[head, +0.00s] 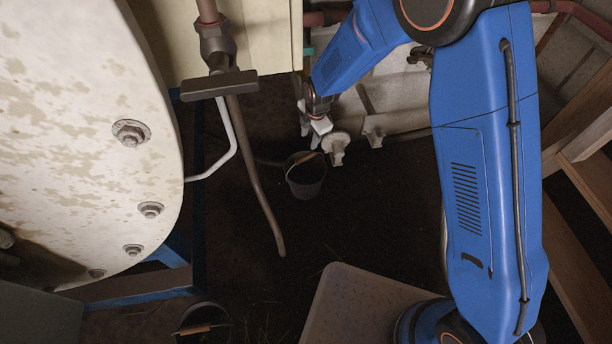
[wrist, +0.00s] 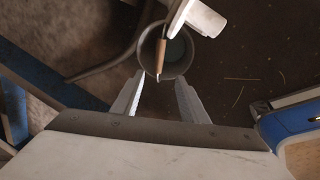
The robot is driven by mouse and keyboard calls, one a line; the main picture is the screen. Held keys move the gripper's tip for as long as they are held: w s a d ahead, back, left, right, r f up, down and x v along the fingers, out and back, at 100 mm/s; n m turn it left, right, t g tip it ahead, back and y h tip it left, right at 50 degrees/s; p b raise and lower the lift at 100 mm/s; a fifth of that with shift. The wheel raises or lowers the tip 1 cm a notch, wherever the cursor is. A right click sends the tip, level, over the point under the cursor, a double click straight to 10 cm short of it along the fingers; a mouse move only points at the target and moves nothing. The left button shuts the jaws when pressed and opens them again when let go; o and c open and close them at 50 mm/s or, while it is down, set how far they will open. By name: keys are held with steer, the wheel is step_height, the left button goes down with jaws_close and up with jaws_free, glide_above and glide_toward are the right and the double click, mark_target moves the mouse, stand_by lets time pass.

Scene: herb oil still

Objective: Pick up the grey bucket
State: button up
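The grey bucket (head: 306,186) stands on the dark floor near the middle of the head view. Its wire handle has a wooden grip. In the wrist view the bucket (wrist: 180,70) is at the upper middle, seen from above, with the wooden grip across its opening. My gripper (head: 312,128) is above the bucket in the head view. In the wrist view my gripper (wrist: 159,80) has its two fingers apart, with nothing between them, pointing toward the bucket's near side. It does not visibly touch the bucket.
A second, darker bucket (head: 203,325) with a wooden grip stands at the bottom left. A pale fitting (head: 336,147) sits close above the bucket; a pale part (wrist: 200,18) overlaps its rim in the wrist view. A brown pipe (head: 254,172) hangs left. Floor right of the bucket is clear.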

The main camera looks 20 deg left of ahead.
mark_target(305, 157)
steer(key=a+f, duration=0.1)
steer(key=f, duration=0.4)
steer(key=w+f, duration=0.1)
steer(key=f, duration=0.5)
steer(key=w+a+f, duration=0.1)
steer(key=f, duration=0.5)
steer(key=shift+w+a+f, duration=0.2)
steer(key=shift+a, duration=0.15)
steer(key=shift+f, duration=0.25)
stand_by(0.4)
jaws_close()
stand_by(1.2)
